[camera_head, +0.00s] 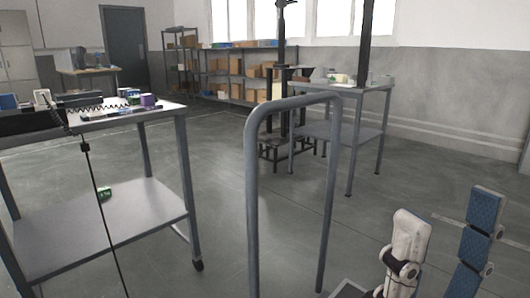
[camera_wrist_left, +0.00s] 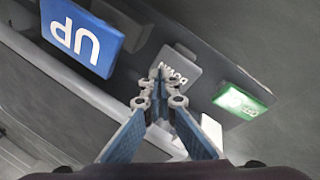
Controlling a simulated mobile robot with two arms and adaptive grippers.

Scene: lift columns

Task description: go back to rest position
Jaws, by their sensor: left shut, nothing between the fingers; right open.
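My right gripper (camera_head: 450,213) is at the lower right of the head view. Its two fingers, with blue pads, stand apart with nothing between them. My left gripper (camera_wrist_left: 158,80) shows in the left wrist view, its fingertips together and nothing held. The tips lie over the grey DOWN button (camera_wrist_left: 179,66) and hide part of it; I cannot tell whether they touch it. A blue UP button (camera_wrist_left: 82,36) is to the left and a green button (camera_wrist_left: 240,102) to the right. My left gripper does not show in the head view.
A grey metal handrail (camera_head: 254,190) stands upright in the middle of the head view. A metal cart (camera_head: 135,113) with small items is at left, and another table (camera_head: 378,92) stands behind the rail at right. Shelves with boxes (camera_head: 236,68) line the back. Open floor lies between.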

